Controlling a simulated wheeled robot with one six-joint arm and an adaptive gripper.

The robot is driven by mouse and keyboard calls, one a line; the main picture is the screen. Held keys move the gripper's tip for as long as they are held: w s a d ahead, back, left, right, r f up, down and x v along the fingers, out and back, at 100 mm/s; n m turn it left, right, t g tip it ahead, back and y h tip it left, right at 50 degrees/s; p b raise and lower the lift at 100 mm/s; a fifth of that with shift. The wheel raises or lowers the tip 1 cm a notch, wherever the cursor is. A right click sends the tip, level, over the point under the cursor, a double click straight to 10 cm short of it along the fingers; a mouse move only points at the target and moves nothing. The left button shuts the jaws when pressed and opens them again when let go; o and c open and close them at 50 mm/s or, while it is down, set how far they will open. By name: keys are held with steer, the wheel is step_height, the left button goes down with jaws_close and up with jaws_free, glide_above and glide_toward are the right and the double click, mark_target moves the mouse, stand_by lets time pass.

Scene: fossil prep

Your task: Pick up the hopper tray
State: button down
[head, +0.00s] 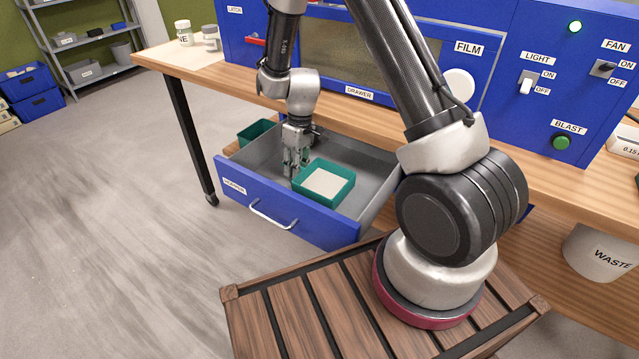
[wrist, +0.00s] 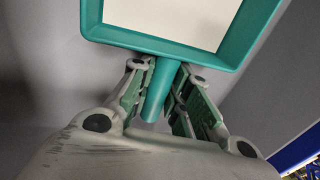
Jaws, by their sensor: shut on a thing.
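The hopper tray (head: 312,194) is a small square teal tray with a pale, flat fill. It is inside the open grey drawer (head: 366,160); I cannot tell whether it touches the drawer floor. In the wrist view the tray (wrist: 245,50) fills the top, with its round teal handle (wrist: 163,85) pointing down at the gripper. My gripper (head: 294,172) reaches down into the drawer at the tray's left side. In the wrist view my gripper (wrist: 163,98) is shut on the handle, with a finger on each side.
The blue drawer front (head: 285,200) with a silver handle stands out below the wooden bench (head: 225,72). A second teal container (head: 256,133) is at the drawer's back left. The blue cabinet (head: 555,75) with switches is above. A white waste bin (head: 598,250) stands at right. Open floor lies left.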

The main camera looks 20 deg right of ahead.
step_height(320, 180, up, 10)
stand_by(0.6)
steer(key=c, duration=2.2)
jaws_free()
jaws_close()
